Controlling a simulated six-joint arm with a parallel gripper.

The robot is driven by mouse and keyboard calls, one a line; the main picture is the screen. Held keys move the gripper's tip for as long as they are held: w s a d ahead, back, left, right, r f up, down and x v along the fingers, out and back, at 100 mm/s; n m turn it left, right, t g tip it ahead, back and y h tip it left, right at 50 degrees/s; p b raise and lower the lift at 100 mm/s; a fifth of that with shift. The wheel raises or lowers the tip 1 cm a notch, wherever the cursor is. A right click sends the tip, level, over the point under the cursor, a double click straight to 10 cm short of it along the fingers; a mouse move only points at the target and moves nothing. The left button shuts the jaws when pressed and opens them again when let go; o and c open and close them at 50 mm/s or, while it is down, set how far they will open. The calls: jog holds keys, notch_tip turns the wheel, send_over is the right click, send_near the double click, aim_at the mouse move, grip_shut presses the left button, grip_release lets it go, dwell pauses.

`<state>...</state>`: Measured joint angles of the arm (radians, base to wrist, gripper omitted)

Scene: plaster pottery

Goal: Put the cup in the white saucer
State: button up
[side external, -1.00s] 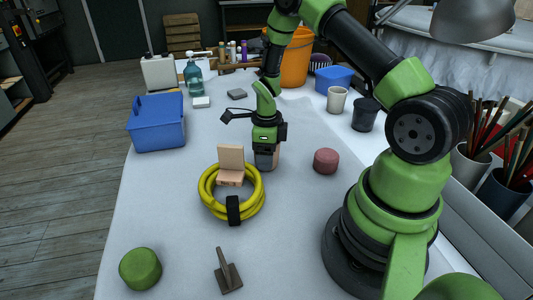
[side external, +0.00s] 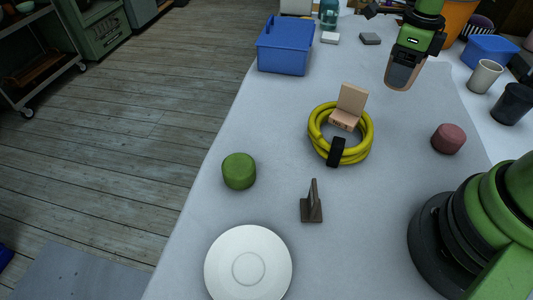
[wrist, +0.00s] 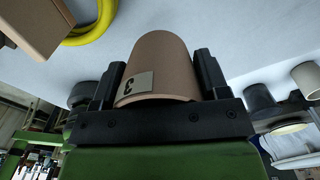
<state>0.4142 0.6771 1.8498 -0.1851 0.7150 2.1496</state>
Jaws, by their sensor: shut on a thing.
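A tan cup (wrist: 160,60) with a pale label marked 3 is between the two black fingers of my gripper (wrist: 160,88) in the wrist view. My gripper is shut on it. In the side external view the cup (side external: 403,74) hangs below my gripper (side external: 408,60), behind and right of the yellow coil; it appears clear of the table. The white saucer (side external: 225,269) lies at the near edge of the side view, far from the cup. The saucer looks empty, and its lower rim is cut off.
A yellow coil (side external: 315,127) with a wooden block (side external: 351,101) stands mid-table. A green puck (side external: 239,171), a dark wedge (side external: 312,205) and a pink puck (side external: 448,138) are nearby. A blue box (side external: 284,48) stands at the back left. Bare table lies between them.

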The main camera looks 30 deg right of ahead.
notch_tip(320, 180, up, 7)
jog(key=w+a+n, duration=0.4)
jog(key=a+n, duration=0.1)
jog(key=a, duration=0.7)
jog(key=n, duration=1.3)
send_over(248, 269)
jog(key=shift+f, duration=0.3)
notch_tip(248, 269, down, 15)
